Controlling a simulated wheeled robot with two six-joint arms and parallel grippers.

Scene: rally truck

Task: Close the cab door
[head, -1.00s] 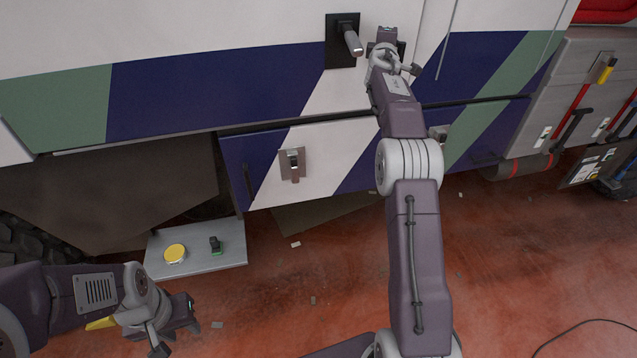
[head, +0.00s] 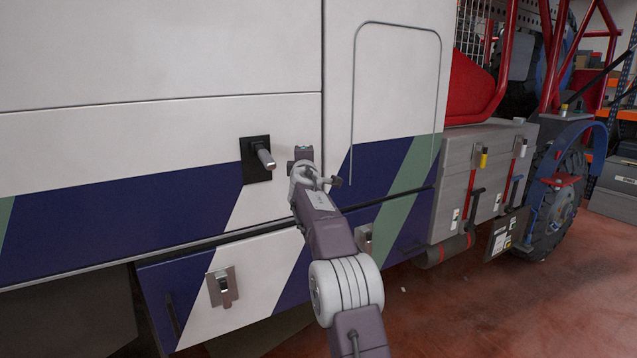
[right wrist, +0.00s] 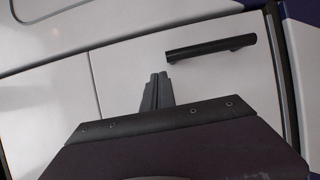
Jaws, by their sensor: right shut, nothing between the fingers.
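The cab door (head: 225,125) appears to be the large white and blue truck panel left of a vertical seam. Its grey handle (head: 264,155) sticks out from a black square plate. The panel looks about level with its neighbour, but I cannot tell whether it is fully shut. My right gripper (head: 303,155) is just right of the handle, close to the seam. In the right wrist view its fingers (right wrist: 157,92) are together and empty in front of a white surface. A dark bar handle (right wrist: 210,47) lies beyond them, apart from the fingers. My left gripper is out of view.
A lower locker panel (head: 222,286) with a metal latch juts out below the door. Grey side boxes (head: 470,185), a red frame (head: 505,60) and a wheel (head: 560,205) stand at the right. Red floor (head: 440,300) is open at lower right.

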